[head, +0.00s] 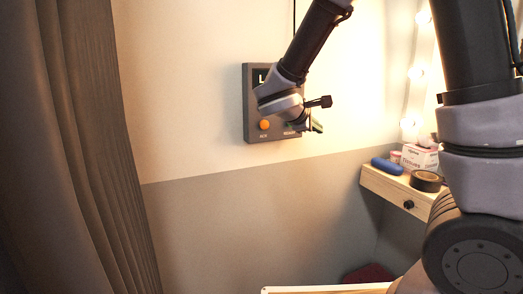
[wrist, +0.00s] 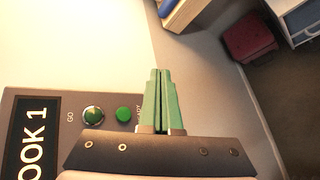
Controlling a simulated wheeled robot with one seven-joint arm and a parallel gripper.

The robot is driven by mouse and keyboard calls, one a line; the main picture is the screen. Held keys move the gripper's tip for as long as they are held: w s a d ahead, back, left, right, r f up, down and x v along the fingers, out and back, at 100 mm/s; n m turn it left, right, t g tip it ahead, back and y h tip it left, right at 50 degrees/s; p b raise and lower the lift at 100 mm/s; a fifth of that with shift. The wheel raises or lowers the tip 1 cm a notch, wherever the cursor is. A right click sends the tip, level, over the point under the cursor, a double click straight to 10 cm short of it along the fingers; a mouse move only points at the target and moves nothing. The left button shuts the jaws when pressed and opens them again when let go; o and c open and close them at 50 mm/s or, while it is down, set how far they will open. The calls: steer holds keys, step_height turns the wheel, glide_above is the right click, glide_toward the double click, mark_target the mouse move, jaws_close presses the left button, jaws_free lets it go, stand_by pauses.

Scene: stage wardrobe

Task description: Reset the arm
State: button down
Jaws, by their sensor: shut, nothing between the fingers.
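My gripper (wrist: 160,74) is shut and empty; its two green fingers lie together in the wrist view. In the head view my gripper (head: 316,127) is at the lower right of a dark wall panel (head: 252,122), and my arm hides part of the panel. I cannot tell whether the fingers touch it. The panel shows an orange button (head: 264,125) in the head view.
A wooden shelf with a drawer (head: 388,187) is at the right, holding a blue object (head: 387,166), a dark roll (head: 426,181) and a tissue box (head: 420,157). A curtain (head: 80,150) hangs at the left. A dark red box (wrist: 248,38) stands on the floor.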

steer(key=s+d+r+m+g+y, duration=0.35)
steer(key=s+d+m+g, duration=0.25)
steer(key=s+d+m, duration=0.5)
steer(key=s+a+r+m+t+y, duration=0.2)
steer(key=s+r+m+y, duration=0.4)
steer(key=s, duration=0.3)
steer(key=shift+s+a+r+m+t+y, duration=0.2)
steer(key=shift+a+m+t+y, duration=0.25)
steer(key=shift+t, duration=0.45)
